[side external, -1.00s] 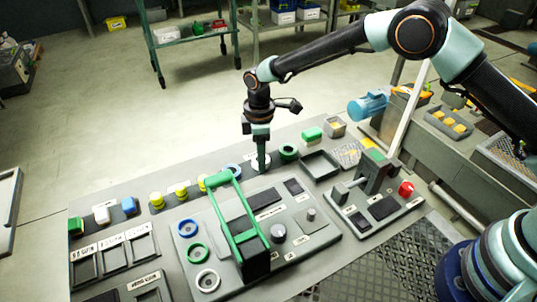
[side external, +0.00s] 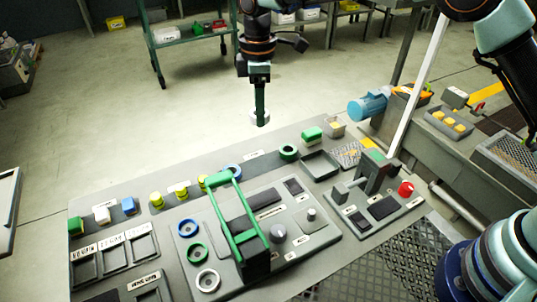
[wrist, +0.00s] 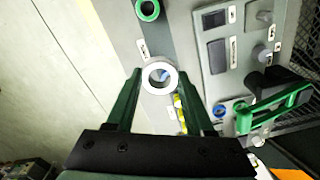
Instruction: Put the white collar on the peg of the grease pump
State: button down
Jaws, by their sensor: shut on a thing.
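My gripper (side external: 261,112) is shut on the white collar (side external: 253,118) and holds it in the air above the back edge of the bench. In the wrist view the collar (wrist: 147,79) sits between the two green fingertips (wrist: 160,74), its hole facing the camera.
A green ring (side external: 288,152) and a blue ring (side external: 232,169) lie along the back strip, with yellow pieces (side external: 181,190) to the left. A smaller unit with a red knob (side external: 406,188) stands at the right. The green lever frame stands tall above its panel.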

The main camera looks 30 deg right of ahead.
notch_tip(320, 180, up, 5)
send_over(312, 212)
notch_tip(312, 212, down, 8)
jog(key=shift+f, duration=2.45)
jog(key=shift+f, duration=0.9)
jog(key=shift+f, duration=0.3)
jog(key=shift+f, duration=0.6)
dwell(0.9)
grip_release()
dwell(0.4)
